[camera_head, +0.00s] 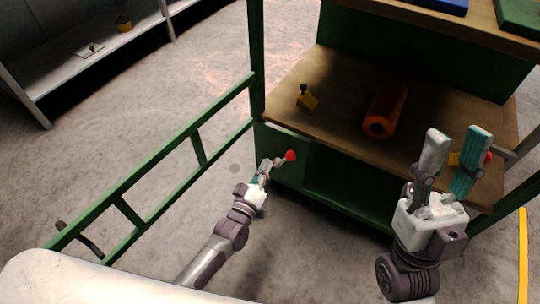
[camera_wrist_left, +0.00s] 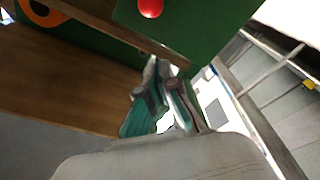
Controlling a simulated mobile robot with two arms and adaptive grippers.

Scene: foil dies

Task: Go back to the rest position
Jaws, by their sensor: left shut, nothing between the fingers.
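My left gripper (camera_head: 276,163) is shut and empty, low in front of the workbench's green side, close to a red knob (camera_head: 290,155). I cannot tell whether it touches the knob. In the left wrist view, the gripper (camera_wrist_left: 165,75) shows its fingers close together, with the red knob (camera_wrist_left: 150,7) above them. My right gripper (camera_head: 458,135) is at the right, with its two fingers spread apart and pointing up. It stands in front of the workbench's right end, and nothing shows between its fingers.
A workbench (camera_head: 345,75) holds an orange roll (camera_head: 388,112) and a yellow-and-black item (camera_head: 306,97). A green rail frame (camera_head: 165,160) stands left. Grey shelving (camera_head: 85,60) is further back. Floor between is clear.

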